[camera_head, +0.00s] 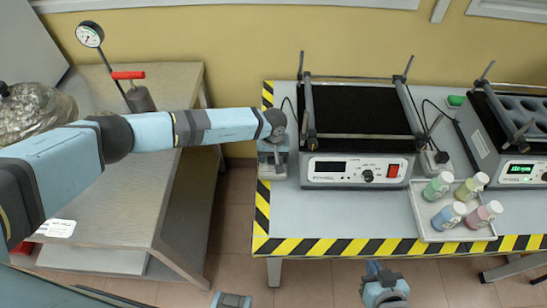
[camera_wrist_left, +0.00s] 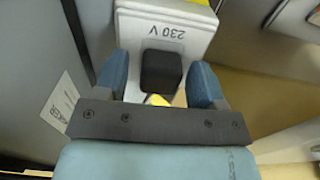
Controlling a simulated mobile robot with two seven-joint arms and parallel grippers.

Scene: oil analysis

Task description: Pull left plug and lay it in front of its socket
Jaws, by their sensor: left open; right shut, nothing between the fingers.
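The left plug is a black block (camera_wrist_left: 161,73) seated in a white socket box (camera_wrist_left: 168,32) marked 230 V in the left wrist view. My left gripper (camera_wrist_left: 160,88) is open, with one blue finger on each side of the plug; I cannot tell whether they touch it. In the head view my left gripper (camera_head: 271,160) is at the left end of the striped table, and the arm hides the plug and most of the socket. My right gripper (camera_head: 376,268) is shut and empty, low in front of the table.
A heating device (camera_head: 358,170) stands right of the left socket, with a second socket (camera_head: 436,160) beyond it. A tray (camera_head: 427,228) holds several bottles. A second device (camera_head: 510,125) is far right. The table front left of the tray is clear.

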